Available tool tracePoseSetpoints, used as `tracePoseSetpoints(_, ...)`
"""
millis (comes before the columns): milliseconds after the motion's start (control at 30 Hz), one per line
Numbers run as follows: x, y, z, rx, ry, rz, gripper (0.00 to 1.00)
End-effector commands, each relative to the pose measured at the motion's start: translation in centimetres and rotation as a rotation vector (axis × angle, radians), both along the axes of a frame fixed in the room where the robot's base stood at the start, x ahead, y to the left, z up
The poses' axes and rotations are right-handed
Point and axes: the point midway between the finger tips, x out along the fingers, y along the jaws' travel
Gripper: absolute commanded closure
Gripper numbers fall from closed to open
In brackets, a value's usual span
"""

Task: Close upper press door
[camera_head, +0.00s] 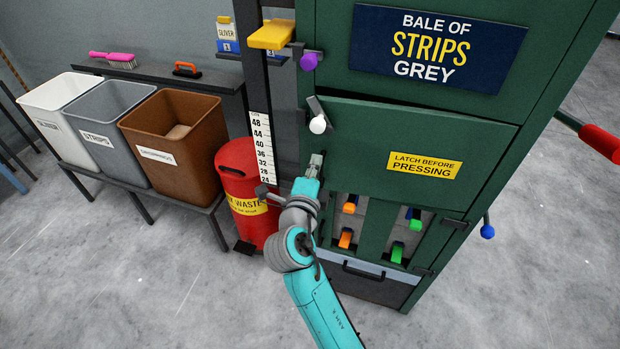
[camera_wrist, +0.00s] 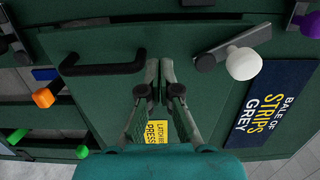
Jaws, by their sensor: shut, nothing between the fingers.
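The upper press door (camera_head: 440,145) is a green panel on the green press, with a yellow "LATCH BEFORE PRESSING" label (camera_head: 424,165). A dark wedge-shaped gap shows along its top edge, so it looks slightly ajar. A latch lever with a white ball knob (camera_head: 317,125) sits by its upper left corner; the knob also shows in the wrist view (camera_wrist: 243,63). My gripper (camera_head: 316,160) is shut and empty at the door's left side, below the knob. In the wrist view its fingertips (camera_wrist: 160,68) lie over the door, beside a black bar handle (camera_wrist: 103,69). Contact with the door cannot be told.
Orange and green handles (camera_head: 397,252) sit in slots below the door. A yellow lever (camera_head: 271,34) and purple knob (camera_head: 308,61) are above left. A red waste bin (camera_head: 240,180) and several tubs stand left. A red-gripped lever (camera_head: 600,143) sticks out right. Front floor is clear.

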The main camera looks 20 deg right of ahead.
Motion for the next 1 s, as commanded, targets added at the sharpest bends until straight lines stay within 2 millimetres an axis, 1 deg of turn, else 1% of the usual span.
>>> tracePoseSetpoints(33,0.8,-0.6,0.0,0.0,0.0,-0.004,1.0)
tracePoseSetpoints(100,1.8,-1.1,0.1,0.0,-0.001,-0.002,1.0)
tracePoseSetpoints(300,3.7,-2.1,0.0,0.0,0.0,-0.001,1.0)
tracePoseSetpoints(433,4.1,-2.4,0.0,0.0,0.001,0.0,1.0)
tracePoseSetpoints(800,4.3,-2.5,0.0,0.0,0.0,0.0,1.0)
tracePoseSetpoints(867,4.9,-2.7,0.0,0.0,0.0,-0.001,1.0)
tracePoseSetpoints(1000,7.1,-4.0,0.1,0.0,-0.001,-0.002,1.0)
